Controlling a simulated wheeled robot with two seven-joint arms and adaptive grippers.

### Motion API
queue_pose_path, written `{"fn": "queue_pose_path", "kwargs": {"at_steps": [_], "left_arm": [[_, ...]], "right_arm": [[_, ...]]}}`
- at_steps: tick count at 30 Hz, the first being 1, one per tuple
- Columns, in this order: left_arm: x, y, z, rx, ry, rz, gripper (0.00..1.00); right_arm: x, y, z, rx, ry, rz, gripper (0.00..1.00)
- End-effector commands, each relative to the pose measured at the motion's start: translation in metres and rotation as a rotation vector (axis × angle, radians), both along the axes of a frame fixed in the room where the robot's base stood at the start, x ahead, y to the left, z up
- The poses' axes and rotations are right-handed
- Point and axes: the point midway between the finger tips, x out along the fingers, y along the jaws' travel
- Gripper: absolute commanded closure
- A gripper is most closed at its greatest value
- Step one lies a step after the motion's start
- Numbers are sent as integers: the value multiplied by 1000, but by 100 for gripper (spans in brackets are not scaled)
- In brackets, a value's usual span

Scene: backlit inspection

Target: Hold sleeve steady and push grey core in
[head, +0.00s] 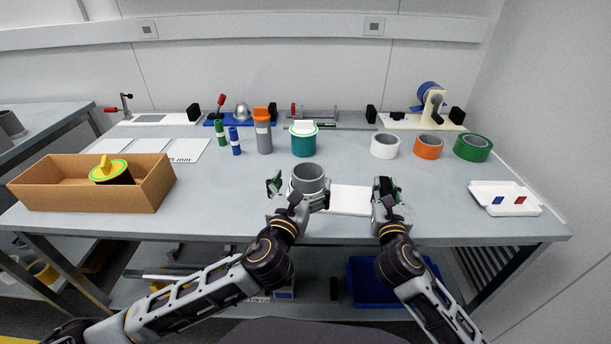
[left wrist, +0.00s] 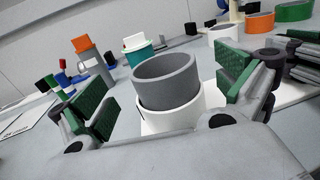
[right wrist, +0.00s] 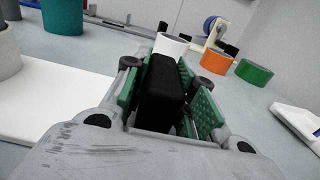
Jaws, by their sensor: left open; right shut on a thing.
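The sleeve's base is hidden by my left gripper.
A white board (head: 350,201) lies between my grippers. A teal container (head: 303,142) and an orange-capped grey bottle (head: 264,135) stand behind. Several tape rolls, including an orange one (head: 428,147), stand back right. A cardboard box (head: 150,190) is left, a white tray (head: 500,208) right.

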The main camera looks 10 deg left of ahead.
Motion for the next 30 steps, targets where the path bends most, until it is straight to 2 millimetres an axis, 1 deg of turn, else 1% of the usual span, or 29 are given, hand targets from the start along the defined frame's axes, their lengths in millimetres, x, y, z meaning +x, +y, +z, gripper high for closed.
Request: {"fn": "queue_pose_path", "kwargs": {"at_steps": [1,9,15,21,30], "left_arm": [[-7,1,-1,1,1,-1,0],[-42,7,-2,1,1,-1,0],[-62,10,-2,0,0,0,0],[-72,11,-2,1,0,0,0],[-73,12,-1,1,-1,1,0]], "right_arm": [[0,0,-2,-1,4,-1,100],[0,0,-2,0,4,-1,100],[0,0,-2,0,4,-1,100],[0,0,-2,0,4,-1,100],[0,0,-2,0,4,-1,100]]}}
